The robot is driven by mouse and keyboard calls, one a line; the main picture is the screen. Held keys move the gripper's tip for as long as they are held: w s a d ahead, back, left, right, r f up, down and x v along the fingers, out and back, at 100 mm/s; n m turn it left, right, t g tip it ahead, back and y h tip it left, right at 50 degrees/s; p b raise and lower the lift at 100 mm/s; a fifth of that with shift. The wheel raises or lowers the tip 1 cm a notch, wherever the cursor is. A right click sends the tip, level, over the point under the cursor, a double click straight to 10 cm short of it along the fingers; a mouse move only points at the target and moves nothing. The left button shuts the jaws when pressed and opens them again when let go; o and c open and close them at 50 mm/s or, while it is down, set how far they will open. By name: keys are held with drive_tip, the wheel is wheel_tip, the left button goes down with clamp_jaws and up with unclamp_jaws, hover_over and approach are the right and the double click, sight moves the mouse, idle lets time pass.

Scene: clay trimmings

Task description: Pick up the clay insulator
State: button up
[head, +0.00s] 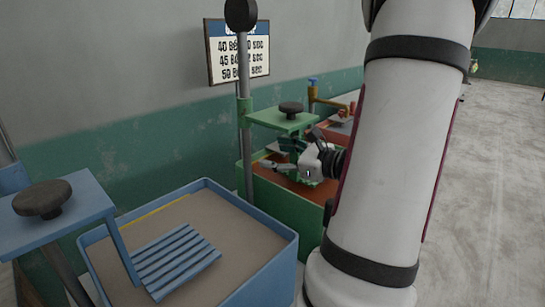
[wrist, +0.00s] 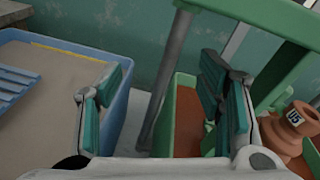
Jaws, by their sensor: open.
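My gripper (head: 281,156) is in front of the green stand in the head view. In the wrist view my gripper (wrist: 166,66) has its two teal-padded fingers wide apart with nothing between them but the background post. The insulator is outside the fingers, to their right.
A green bin (head: 262,200) with a reddish floor lies under my gripper. A green stand (head: 284,121) with a dark knob and a grey post (head: 244,140) rise beside it. A blue bin (head: 272,262) of grey-brown material holds a blue slatted rack (head: 176,262).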

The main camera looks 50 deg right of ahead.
drive_tip(key=s+d+f+m+h, duration=0.2)
drive_tip(key=s+d+m+h, duration=0.6)
drive_tip(key=s+d, duration=0.4)
drive_tip(key=shift+g, duration=0.3)
drive_tip(key=shift+d+b+x, duration=0.2)
drive_tip(key=shift+b+x, duration=0.1)
drive_tip(key=shift+x, duration=7.2)
drive_tip(key=shift+s, duration=0.15)
drive_tip(key=shift+c, duration=0.5)
drive_tip(key=shift+r, duration=0.1)
clamp_jaws()
